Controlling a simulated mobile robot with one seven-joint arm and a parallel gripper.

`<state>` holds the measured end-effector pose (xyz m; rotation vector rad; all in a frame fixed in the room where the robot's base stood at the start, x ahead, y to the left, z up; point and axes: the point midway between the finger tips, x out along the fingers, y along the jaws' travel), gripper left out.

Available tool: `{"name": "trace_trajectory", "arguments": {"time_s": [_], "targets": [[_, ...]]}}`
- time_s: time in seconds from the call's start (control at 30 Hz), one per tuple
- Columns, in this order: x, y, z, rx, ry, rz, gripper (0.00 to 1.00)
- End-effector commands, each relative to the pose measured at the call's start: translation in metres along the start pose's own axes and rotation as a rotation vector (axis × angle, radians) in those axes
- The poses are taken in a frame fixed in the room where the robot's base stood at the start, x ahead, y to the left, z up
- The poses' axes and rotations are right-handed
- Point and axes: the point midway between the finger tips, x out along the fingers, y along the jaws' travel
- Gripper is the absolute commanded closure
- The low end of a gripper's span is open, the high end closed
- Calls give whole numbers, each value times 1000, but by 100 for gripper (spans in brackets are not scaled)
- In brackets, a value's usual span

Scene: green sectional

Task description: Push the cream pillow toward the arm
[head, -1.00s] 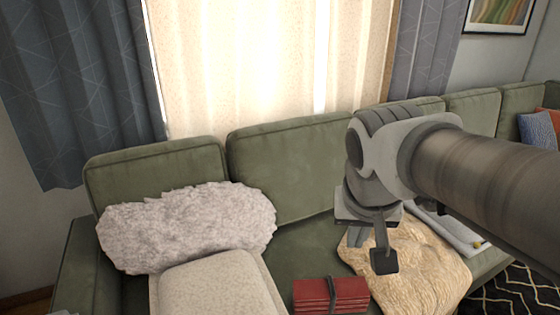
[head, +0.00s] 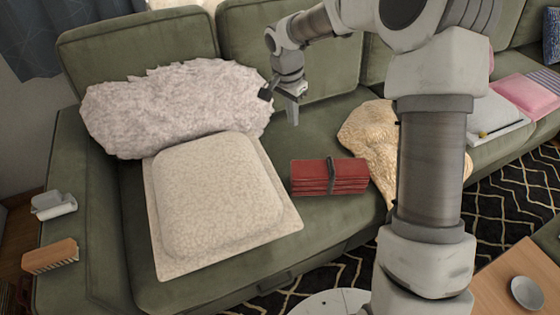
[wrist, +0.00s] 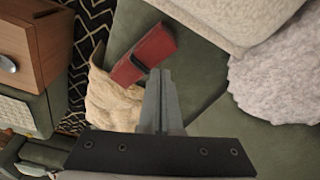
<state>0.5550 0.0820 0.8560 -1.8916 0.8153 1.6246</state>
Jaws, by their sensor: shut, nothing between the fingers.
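The cream pillow (head: 218,195), square with a flat border, lies on the green seat at the left, leaning against a fluffy white pillow (head: 175,105). In the wrist view the cream pillow (wrist: 215,14) is at the top, cut by the edge. The sofa arm (head: 85,170) runs along the left side. My gripper (head: 292,119) is shut and empty, pointing down over the seat, right of the fluffy pillow and behind the red bundle. Its closed fingers show in the wrist view (wrist: 160,76), apart from the cream pillow.
A tied red folded bundle (head: 330,177) lies just right of the cream pillow. A crumpled tan cloth (head: 370,138) lies beyond it, partly behind my arm. A brush (head: 50,256) and a small white object (head: 53,205) rest on the sofa arm. A wooden table (head: 515,275) stands at lower right.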

Motion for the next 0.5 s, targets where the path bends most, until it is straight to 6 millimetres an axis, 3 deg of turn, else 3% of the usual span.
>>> {"name": "trace_trajectory", "arguments": {"time_s": [0.03,0.2,0.33,0.5], "targets": [[31,-10,3,41,-25,3,100],[101,-35,7,194,-86,11,100],[143,-47,10,296,-123,18,100],[170,-55,13,373,-148,25,100]]}}
